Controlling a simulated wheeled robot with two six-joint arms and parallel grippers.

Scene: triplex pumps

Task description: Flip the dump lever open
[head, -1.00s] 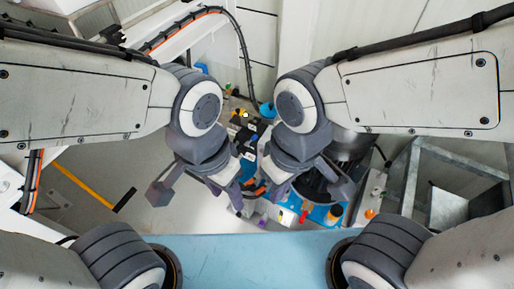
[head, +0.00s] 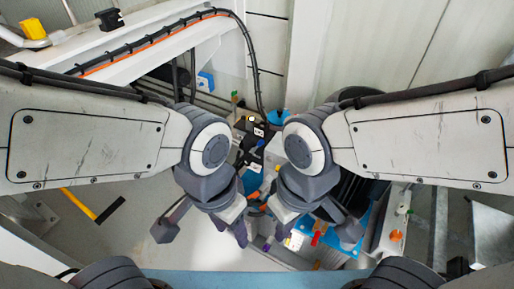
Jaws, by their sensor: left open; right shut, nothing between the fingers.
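I cannot single out the dump lever for certain. A small red handle (head: 318,232) stands on the blue pump deck (head: 338,243), just right of my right gripper. Small orange parts (head: 253,195) show between my two wrists, partly hidden by them. My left gripper (head: 238,229) is open, pointing down over the left side of the pump equipment, with nothing seen in it. My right gripper (head: 281,229) is shut and empty, close to the left one and left of the red handle. My arms and wrists hide much of the pump.
An orange knob (head: 396,236) sits on a pale bracket at right, beside grey metal framing (head: 440,225). Dark equipment (head: 250,135) and a blue round part (head: 278,117) lie beyond my wrists. A white beam with cables crosses the upper left. Pale floor (head: 130,225) is open at left.

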